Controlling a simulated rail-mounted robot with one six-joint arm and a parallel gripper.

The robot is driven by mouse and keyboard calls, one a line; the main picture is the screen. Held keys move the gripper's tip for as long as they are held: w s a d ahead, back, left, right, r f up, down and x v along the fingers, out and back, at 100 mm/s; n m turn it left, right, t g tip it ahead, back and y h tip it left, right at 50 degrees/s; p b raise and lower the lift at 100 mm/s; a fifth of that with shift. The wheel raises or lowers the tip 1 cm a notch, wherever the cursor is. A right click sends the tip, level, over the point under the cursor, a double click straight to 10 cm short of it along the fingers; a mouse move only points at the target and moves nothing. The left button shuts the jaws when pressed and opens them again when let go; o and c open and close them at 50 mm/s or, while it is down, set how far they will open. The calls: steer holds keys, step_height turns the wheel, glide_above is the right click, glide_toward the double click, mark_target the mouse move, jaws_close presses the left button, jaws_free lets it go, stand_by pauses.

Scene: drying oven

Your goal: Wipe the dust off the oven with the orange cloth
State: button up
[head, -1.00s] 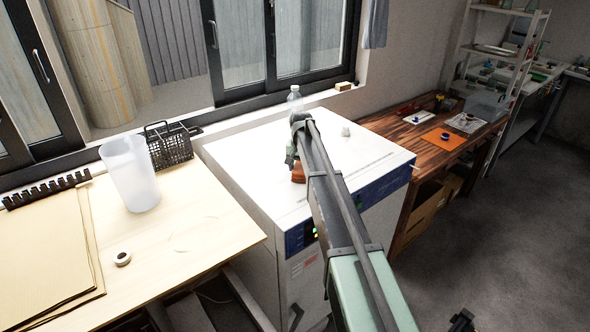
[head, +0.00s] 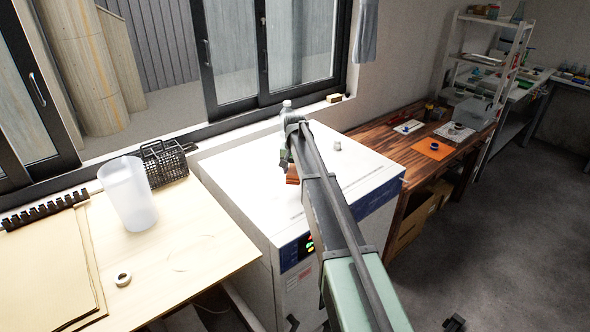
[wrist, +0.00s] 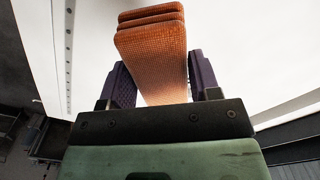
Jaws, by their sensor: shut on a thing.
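The orange cloth (wrist: 152,55) is a folded, layered pad between the two dark fingers of my gripper (wrist: 158,80) in the wrist view, and the gripper is shut on it. In the head view a small part of the cloth (head: 292,175) shows beside my arm, low over the white top of the oven (head: 240,175). I cannot tell whether it touches the top. My gripper is mostly hidden behind my arm there. The oven has a blue front panel with lit indicators. No dust is clearly visible, and my arm covers part of the top.
On the oven top, a clear bottle (head: 286,106) stands at the back, mostly behind my arm, and a small pale object (head: 337,145) stands to the right. The left table holds a white beaker (head: 128,195), a black basket (head: 165,163) and tape (head: 123,278). Windows rise behind.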

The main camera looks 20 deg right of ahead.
step_height(320, 180, up, 3)
steer(key=p, duration=0.3)
steer(key=shift+r, duration=0.1)
stand_by(0.3)
